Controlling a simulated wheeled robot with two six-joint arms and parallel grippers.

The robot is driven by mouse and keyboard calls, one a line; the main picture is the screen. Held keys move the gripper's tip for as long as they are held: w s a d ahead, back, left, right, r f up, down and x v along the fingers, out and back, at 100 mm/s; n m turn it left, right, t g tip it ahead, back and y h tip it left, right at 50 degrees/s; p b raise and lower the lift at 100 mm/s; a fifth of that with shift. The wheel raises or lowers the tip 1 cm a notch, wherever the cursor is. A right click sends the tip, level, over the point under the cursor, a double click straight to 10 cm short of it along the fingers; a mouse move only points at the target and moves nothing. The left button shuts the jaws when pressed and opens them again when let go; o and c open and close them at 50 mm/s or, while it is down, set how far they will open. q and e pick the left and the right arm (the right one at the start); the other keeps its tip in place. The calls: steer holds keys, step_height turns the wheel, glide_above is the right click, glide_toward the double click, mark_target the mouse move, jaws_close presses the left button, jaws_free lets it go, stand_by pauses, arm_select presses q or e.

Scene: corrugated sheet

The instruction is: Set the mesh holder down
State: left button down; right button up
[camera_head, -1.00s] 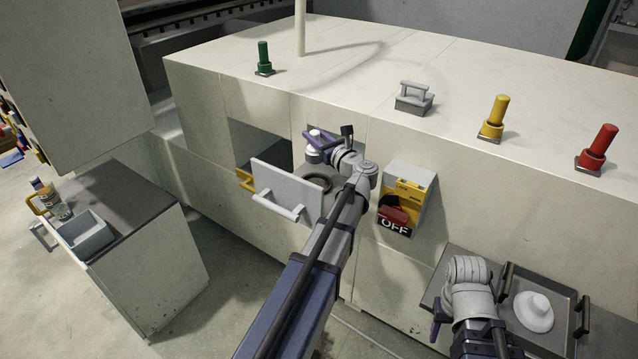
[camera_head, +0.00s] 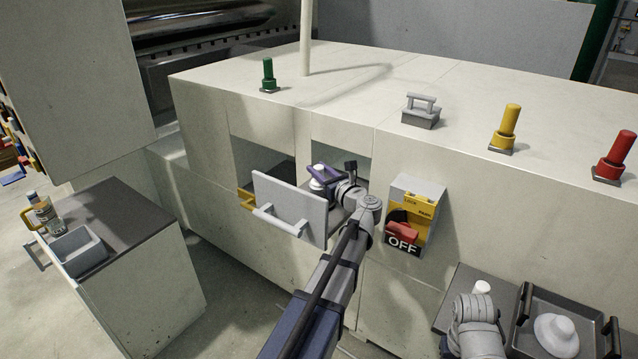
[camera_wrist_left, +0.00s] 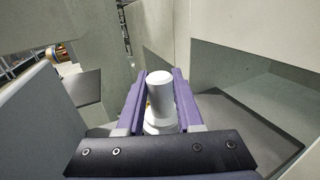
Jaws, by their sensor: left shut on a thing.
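The mesh holder (camera_head: 318,172) is white. In the left wrist view it shows as an upright white knob (camera_wrist_left: 160,95) on a wider base. My left gripper (camera_head: 326,178) is shut on the knob, with a purple finger on each side. It holds the holder above the pulled-out drawer with the grey front (camera_head: 290,203), at an opening in the long pale cabinet. The underside of the holder is hidden, so I cannot tell whether it touches the drawer floor. My right arm is at the lower right; its fingers are hidden.
A switch box marked OFF (camera_head: 412,222) sits just right of my left wrist. A dark tray (camera_head: 590,322) at the lower right holds a white knobbed piece (camera_head: 556,334). Another white knob (camera_head: 482,287) stands beside my right arm. A low side cabinet (camera_head: 115,205) stands left.

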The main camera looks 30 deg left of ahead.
arm_select(q)
step_height(320, 180, down, 3)
steer(key=shift+f+b, duration=0.1)
steer(key=shift+b, duration=1.15)
steer(key=c, duration=1)
jaws_free()
steer(key=o, duration=0.4)
steer(key=shift+o, duration=0.2)
steer(key=shift+r+p, duration=0.3)
steer(key=v, duration=1.2)
steer(key=shift+f, duration=0.15)
